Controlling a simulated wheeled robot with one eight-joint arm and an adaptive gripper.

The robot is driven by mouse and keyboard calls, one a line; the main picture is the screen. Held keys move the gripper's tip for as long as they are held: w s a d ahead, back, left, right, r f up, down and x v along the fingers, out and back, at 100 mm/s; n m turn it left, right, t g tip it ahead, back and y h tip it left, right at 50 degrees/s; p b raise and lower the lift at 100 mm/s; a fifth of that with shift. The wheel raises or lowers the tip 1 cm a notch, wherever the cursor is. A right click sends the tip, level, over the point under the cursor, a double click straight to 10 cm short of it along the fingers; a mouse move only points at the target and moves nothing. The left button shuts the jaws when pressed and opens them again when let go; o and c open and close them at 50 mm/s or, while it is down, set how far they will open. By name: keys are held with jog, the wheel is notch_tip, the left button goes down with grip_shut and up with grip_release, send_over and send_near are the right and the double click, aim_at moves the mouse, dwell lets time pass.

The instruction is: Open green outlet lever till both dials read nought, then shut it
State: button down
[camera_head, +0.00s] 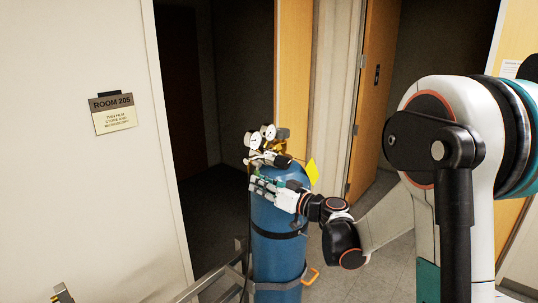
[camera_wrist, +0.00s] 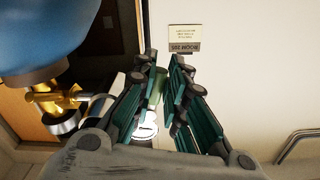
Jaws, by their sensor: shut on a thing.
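The blue gas cylinder (camera_head: 278,235) stands upright, with the regulator (camera_head: 266,158) at its top. Two white round dials (camera_head: 268,131) (camera_head: 252,140) sit above it; their readings are too small to make out. My gripper (camera_head: 256,184) reaches in from the right, at the cylinder's upper front, just below the regulator. In the wrist view my gripper (camera_wrist: 164,64) has its fingers closed around a pale green piece (camera_wrist: 156,90), which looks like the outlet lever. The fingers hide much of it, so its angle is unclear. A brass fitting (camera_wrist: 48,103) shows to their left.
The cylinder stands in a metal frame (camera_head: 215,281) with an orange-handled strap (camera_head: 311,276). A yellow tag (camera_head: 312,172) hangs near its top. A wall with a room sign (camera_head: 113,112) is at left, a dark doorway behind. Floor shows at right.

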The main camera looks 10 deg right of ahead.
jog(key=shift+s+a+r+m, duration=0.1)
jog(key=shift+s+a+m, duration=0.15)
jog(key=shift+m, duration=0.55)
jog(key=shift+a, duration=0.1)
jog(key=shift+s+a+r+m+b, duration=0.15)
jog(key=shift+a+r+m, duration=0.1)
jog(key=shift+m, duration=0.5)
jog(key=shift+s+a+r+m+b, duration=0.2)
jog(key=shift+m, duration=0.5)
jog(key=shift+s+a+r+m+b, duration=0.15)
jog(key=shift+a+r+m, duration=0.1)
jog(key=shift+m, duration=0.5)
jog(key=m, duration=0.1)
jog(key=r+m, duration=0.1)
jog(key=m, duration=0.1)
jog(key=a+m, duration=0.1)
jog(key=shift+s+r+m, duration=0.3)
jog(key=shift+s+r, duration=0.05)
jog(key=shift+s, duration=0.05)
